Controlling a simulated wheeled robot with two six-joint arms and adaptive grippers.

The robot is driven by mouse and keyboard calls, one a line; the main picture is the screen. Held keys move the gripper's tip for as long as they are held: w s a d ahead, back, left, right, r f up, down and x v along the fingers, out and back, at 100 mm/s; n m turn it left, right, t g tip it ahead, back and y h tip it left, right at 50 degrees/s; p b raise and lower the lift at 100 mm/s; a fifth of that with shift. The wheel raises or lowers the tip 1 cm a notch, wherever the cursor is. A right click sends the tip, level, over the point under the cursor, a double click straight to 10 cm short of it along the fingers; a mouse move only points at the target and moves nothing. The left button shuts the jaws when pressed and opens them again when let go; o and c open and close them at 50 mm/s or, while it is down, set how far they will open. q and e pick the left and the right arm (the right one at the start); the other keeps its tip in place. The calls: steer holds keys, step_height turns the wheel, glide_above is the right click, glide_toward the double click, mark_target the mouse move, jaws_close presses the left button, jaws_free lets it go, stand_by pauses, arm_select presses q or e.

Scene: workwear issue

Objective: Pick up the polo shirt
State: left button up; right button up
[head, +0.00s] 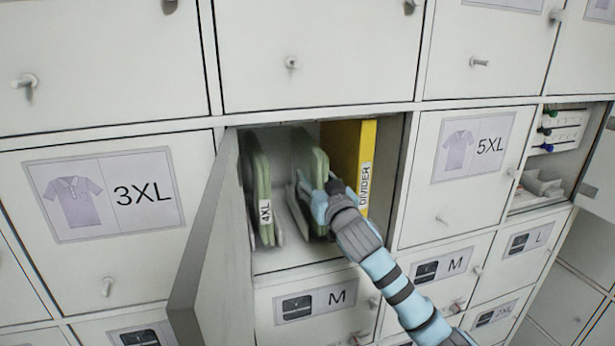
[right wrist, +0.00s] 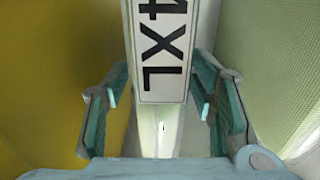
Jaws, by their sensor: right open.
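A folded green polo shirt (head: 319,164) stands upright in an open compartment, beside the yellow divider. My right gripper (head: 318,185) reaches into the compartment at this shirt's front edge and hides part of it. In the right wrist view, a pale edge with a 4XL label (right wrist: 163,50) lies between the two fingers of the right gripper (right wrist: 163,100). The fingers are open, one on each side, with visible gaps. Another green polo shirt (head: 262,180) with a 4XL label stands to the left. My left gripper is not in view.
The yellow divider (head: 349,150) stands close on the right of the gripper. The compartment's grey door (head: 212,250) hangs open at the left. Closed doors surround it, such as 3XL (head: 105,240) and 5XL (head: 450,205). An open compartment (head: 545,160) with small items lies at the far right.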

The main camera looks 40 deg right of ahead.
steer(key=shift+w+d+f, duration=0.1)
steer(key=shift+w+d, duration=0.05)
steer(key=shift+w, duration=0.45)
steer(key=shift+s, duration=0.15)
jaws_close()
